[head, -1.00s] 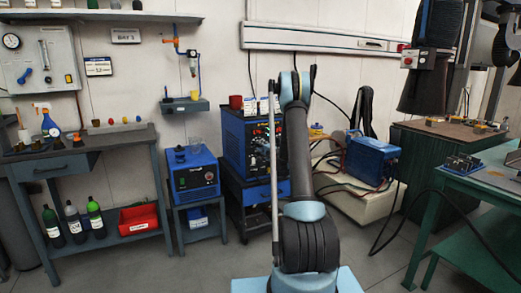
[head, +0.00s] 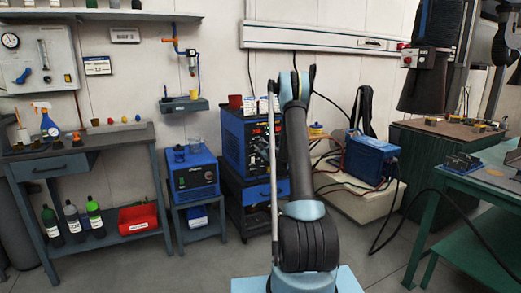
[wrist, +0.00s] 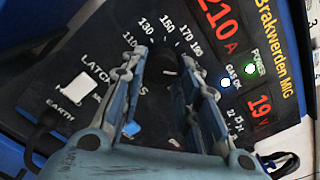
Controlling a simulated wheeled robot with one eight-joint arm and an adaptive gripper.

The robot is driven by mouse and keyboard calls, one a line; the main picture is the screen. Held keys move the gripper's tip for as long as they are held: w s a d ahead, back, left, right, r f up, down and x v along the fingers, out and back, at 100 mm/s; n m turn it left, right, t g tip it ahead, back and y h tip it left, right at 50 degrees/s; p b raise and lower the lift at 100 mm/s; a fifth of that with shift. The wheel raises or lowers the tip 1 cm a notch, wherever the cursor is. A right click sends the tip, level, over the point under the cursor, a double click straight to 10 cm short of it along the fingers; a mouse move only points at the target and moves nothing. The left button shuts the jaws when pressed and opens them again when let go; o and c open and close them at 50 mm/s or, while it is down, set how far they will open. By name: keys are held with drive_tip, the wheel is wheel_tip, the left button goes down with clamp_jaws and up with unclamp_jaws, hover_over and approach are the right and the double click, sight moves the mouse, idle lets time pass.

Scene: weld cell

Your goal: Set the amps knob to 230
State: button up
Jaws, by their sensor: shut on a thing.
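The blue welding machine (head: 233,142) stands on a cart at the back, partly hidden by my arm. In the wrist view its dark front panel (wrist: 75,72) is close and tilted. The dark round amps knob (wrist: 163,92) sits between the fingers of my gripper (wrist: 163,65), which is shut on it. Scale numbers from 110 to 190 show around the knob's upper side; the rest of the scale is hidden by the fingers. The red display (wrist: 218,25) reads 210 A. The knob's pointer cannot be made out. In the head view my gripper is hidden behind my arm.
On the panel, a green power lamp (wrist: 249,69), a white lamp (wrist: 225,85), a second red display (wrist: 261,105) and a white latch switch (wrist: 88,108) lie around the gripper. A smaller blue unit (head: 194,176) stands left of the cart. Grey floor (head: 205,262) is clear in front.

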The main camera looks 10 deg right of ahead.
drive_tip(key=m, duration=0.4)
drive_tip(key=shift+a, duration=0.2)
drive_tip(key=shift+m, duration=1.8)
drive_tip(key=o, duration=1.1)
drive_tip(key=shift+c, duration=0.2)
drive_tip(key=v, duration=1.2)
drive_tip(key=shift+a, duration=0.1)
